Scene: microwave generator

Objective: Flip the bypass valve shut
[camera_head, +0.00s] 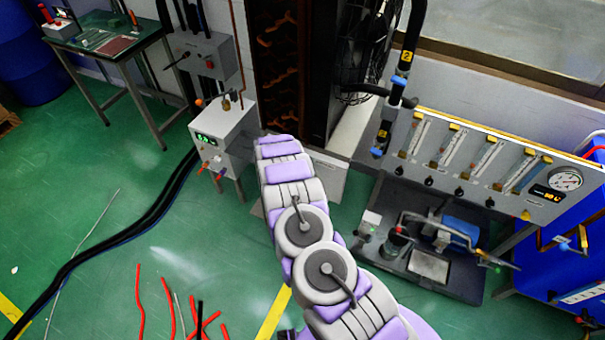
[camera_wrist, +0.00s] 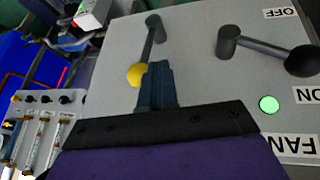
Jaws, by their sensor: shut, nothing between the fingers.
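In the wrist view, my gripper (camera_wrist: 158,68) is shut and empty in front of a grey panel (camera_wrist: 195,85). Its blue fingertips overlap the lower part of a dark lever (camera_wrist: 150,42) with a yellow ball end (camera_wrist: 135,75). The ball shows just left of the fingertips; I cannot tell whether they touch. A second dark lever (camera_wrist: 262,45) with a black ball end is to the right. No bypass label is readable, so I cannot tell which handle is the bypass valve. In the head view my arm hides the gripper.
The wrist view shows a lit green button (camera_wrist: 269,104) and inverted OFF, ON and FAN labels. In the head view, a flowmeter panel (camera_head: 480,165) and blue-handled pipe valve (camera_head: 400,81) stand right. Black cables (camera_head: 120,235) and red pieces lie on the green floor.

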